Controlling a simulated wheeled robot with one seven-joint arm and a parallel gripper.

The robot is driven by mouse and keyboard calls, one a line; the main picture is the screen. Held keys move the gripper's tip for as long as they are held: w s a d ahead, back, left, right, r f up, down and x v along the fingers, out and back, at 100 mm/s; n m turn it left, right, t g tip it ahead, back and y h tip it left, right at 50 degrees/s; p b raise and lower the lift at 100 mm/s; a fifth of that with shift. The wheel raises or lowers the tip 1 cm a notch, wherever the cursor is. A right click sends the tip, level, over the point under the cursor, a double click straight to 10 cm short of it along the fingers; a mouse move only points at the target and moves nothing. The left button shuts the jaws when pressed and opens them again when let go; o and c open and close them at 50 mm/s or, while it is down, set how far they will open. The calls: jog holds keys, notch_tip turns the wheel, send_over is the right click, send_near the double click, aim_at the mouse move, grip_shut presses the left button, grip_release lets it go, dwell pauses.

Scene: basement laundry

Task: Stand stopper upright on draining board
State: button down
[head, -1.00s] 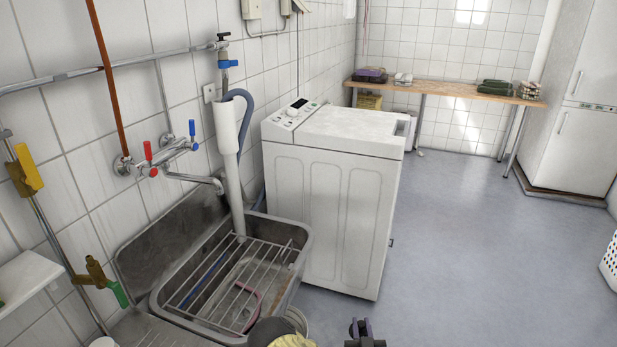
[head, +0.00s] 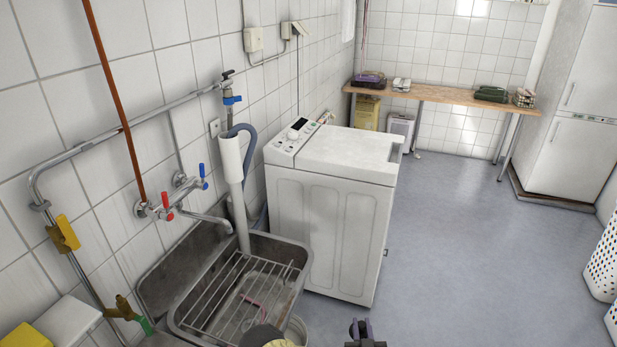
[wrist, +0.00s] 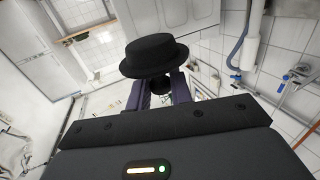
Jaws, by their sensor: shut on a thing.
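The stopper (wrist: 154,55) is a black, hat-shaped piece with a wide rim and a narrower crown. In the wrist view it sits between the purple fingers of my gripper (wrist: 160,88), which are shut on it. Only a grey sliver of what seems to be the draining board (head: 163,341) shows at the bottom edge, left of the sink. The rest is out of frame.
A steel sink (head: 296,262) with a wire rack (head: 222,312) lies left of my gripper. A white washing machine (head: 330,225) stands behind it. A tap (head: 205,218) and grey pipe hang over the sink. A dark round thing (head: 262,337) stands in front.

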notch_tip(320, 180, up, 10)
jog(key=s+p, duration=0.2)
jog(key=p, duration=0.7)
jog(key=shift+s+d+r, duration=0.15)
jog(key=shift+s, duration=0.1)
jog(key=shift+w, duration=0.1)
dwell(0.9)
dwell(0.5)
dwell(0.4)
